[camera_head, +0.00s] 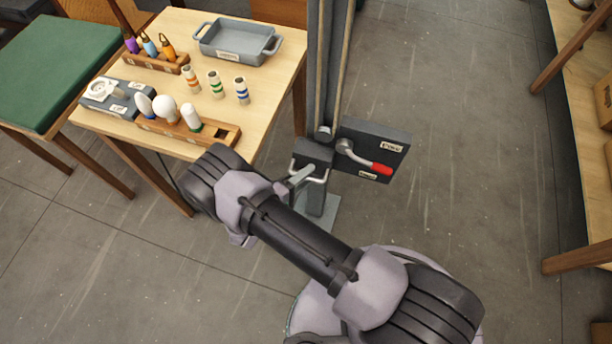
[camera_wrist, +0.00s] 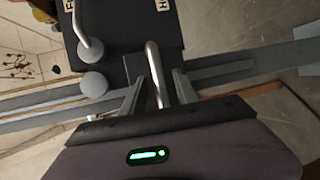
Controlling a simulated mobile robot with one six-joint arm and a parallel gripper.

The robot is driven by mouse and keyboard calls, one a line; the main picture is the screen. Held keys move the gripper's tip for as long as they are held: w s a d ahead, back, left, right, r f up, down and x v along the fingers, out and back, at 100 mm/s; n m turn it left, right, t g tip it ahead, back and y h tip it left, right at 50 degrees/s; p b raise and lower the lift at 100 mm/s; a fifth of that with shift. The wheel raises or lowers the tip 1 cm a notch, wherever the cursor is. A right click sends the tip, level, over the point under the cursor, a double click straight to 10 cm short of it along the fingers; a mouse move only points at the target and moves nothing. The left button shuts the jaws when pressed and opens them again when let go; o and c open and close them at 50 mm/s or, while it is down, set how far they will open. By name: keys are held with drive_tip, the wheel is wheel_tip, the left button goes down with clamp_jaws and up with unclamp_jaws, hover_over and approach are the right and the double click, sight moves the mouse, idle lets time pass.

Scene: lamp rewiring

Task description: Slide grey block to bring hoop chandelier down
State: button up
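The grey block (camera_head: 313,151) sits low on an upright grey rail (camera_head: 322,60), with a silver loop handle (camera_head: 322,178) on its front. My gripper (camera_head: 300,178) is at this handle, partly hidden behind my arm in the head view. In the wrist view my gripper (camera_wrist: 160,92) has its two fingers apart, one on each side of the silver handle bar (camera_wrist: 154,70). Gaps show beside the bar, so the fingers do not look closed on it. I cannot make out a hoop chandelier for certain; a thin dark branching shape (camera_wrist: 18,68) shows at the wrist view's left.
A dark panel (camera_head: 385,140) with a red-tipped lever (camera_head: 378,168) is right of the block. A wooden table (camera_head: 275,85) at left holds a grey tray (camera_head: 237,42), bulbs in a wooden rack (camera_head: 222,128) and striped cylinders. Floor right of the rail is clear.

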clamp_jaws()
idle(1.3)
